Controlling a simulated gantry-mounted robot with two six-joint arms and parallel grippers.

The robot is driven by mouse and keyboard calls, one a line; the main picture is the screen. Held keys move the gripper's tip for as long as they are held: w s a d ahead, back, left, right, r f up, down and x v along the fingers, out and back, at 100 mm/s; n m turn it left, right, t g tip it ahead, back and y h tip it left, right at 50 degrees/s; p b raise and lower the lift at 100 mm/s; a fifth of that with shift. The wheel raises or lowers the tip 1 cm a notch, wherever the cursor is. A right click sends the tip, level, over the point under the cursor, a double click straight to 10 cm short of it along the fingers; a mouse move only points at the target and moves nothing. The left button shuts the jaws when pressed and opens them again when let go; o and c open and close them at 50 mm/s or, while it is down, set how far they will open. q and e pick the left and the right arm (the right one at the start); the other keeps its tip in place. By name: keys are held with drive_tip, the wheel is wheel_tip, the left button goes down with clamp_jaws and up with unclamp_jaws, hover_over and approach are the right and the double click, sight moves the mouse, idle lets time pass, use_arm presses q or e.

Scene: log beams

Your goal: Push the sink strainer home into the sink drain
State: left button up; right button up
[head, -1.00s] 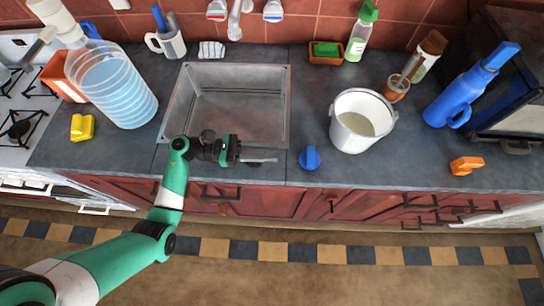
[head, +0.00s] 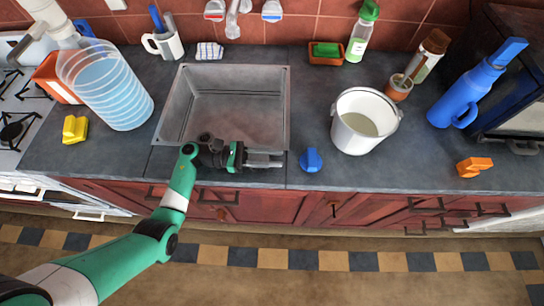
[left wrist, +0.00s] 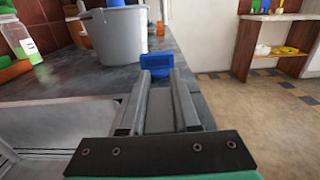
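A small blue piece with a raised grip (head: 311,160), likely the sink strainer, sits on the counter just right of the sink's front right corner. It also shows in the left wrist view (left wrist: 156,66), straight ahead between my fingertips. My left gripper (head: 280,159) is at the sink's front edge, pointing right at the blue piece. Its two fingers are apart with nothing between them, and a short gap separates them from the piece. The grey metal sink (head: 283,95) is empty. I cannot make out the drain in it. My right gripper is not in view.
A white bucket (head: 357,140) stands behind and right of the blue piece. An orange piece (head: 474,167) and a blue bottle (head: 465,98) are farther right. A large water jug (head: 122,105) and a yellow sponge (head: 75,129) stand left of the sink.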

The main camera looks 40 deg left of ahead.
use_arm(q)
drive_tip(key=o, duration=0.4)
drive_tip(key=shift+r+p, duration=0.15)
drive_tip(key=shift+p, duration=0.15)
drive_tip(key=shift+s+a, duration=0.15)
drive_tip(key=shift+a, duration=0.05)
drive_tip(key=v, duration=0.6)
drive_tip(key=shift+s+a, duration=0.1)
drive_tip(key=shift+a, duration=0.15)
wheel_tip(320, 180, up, 8)
drive_tip(key=p, duration=0.2)
drive_tip(key=shift+s, duration=0.25)
